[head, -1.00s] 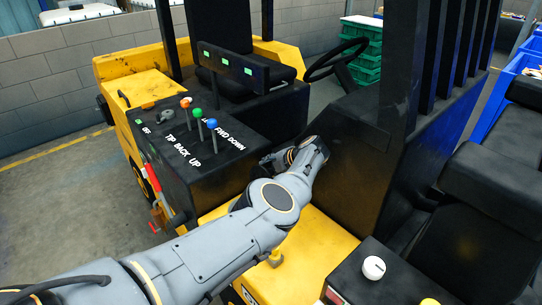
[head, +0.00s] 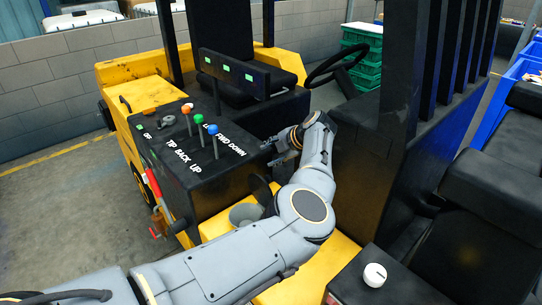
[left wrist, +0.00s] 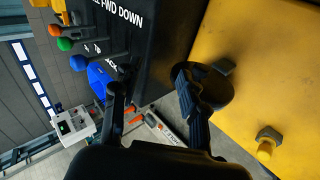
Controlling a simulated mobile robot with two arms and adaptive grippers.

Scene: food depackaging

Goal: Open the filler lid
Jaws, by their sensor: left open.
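The filler lid is a black round disc (head: 262,191), tilted up beside a grey round piece (head: 244,213) that looks like the filler neck, on the yellow body near the lever console. In the left wrist view the black lid (left wrist: 219,90) shows partly behind the right finger, with a small hinge-like block at its edge. My left gripper (head: 269,153) is open and empty, beyond the lid and close to the console's side. In the left wrist view its fingers (left wrist: 152,90) are apart; whether one touches the lid I cannot tell. My right gripper is out of view.
The black lever console (head: 195,165) with orange, green and blue knobs stands left of the gripper. The steering wheel (head: 337,62) and seat are behind. A black upright panel (head: 362,160) stands to the right.

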